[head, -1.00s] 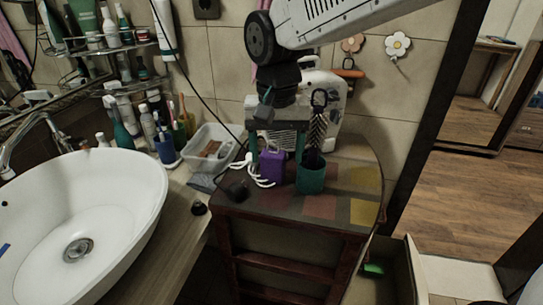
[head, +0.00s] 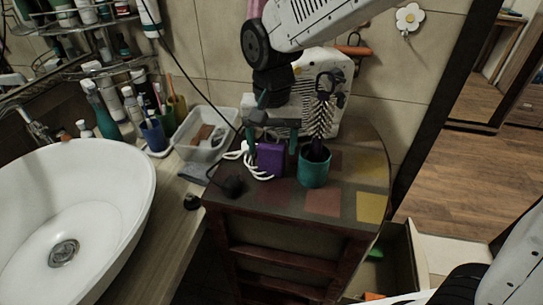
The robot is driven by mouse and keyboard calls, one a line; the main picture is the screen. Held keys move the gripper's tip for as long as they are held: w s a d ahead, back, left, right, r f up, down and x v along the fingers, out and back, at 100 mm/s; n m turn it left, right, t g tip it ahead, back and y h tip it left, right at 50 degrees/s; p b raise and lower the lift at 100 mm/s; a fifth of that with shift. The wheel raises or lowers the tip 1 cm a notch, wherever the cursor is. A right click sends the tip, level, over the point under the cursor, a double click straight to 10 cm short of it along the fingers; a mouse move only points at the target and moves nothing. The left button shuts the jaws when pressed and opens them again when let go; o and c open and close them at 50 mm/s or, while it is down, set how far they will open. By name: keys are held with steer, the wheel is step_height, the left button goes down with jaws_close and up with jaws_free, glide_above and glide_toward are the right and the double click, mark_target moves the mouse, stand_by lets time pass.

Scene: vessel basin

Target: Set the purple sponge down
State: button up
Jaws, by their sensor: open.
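The purple sponge (head: 270,158) stands upright on the patchwork-topped wooden stand (head: 322,202), beside a white cord. My gripper (head: 272,142) is above it, with its teal fingers apart on either side of the sponge's top. The lower part of the sponge is clear of the fingers. I cannot tell whether a finger still touches it.
A teal cup (head: 314,170) holding a dark brush is close to the right of the sponge. A white appliance (head: 325,85) stands behind. A dark round object (head: 232,186) lies at front left. A clear bin (head: 207,138) and the white basin (head: 112,185) are at left.

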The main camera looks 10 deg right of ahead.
steer(key=shift+f, duration=0.7)
steer(key=c, duration=0.8)
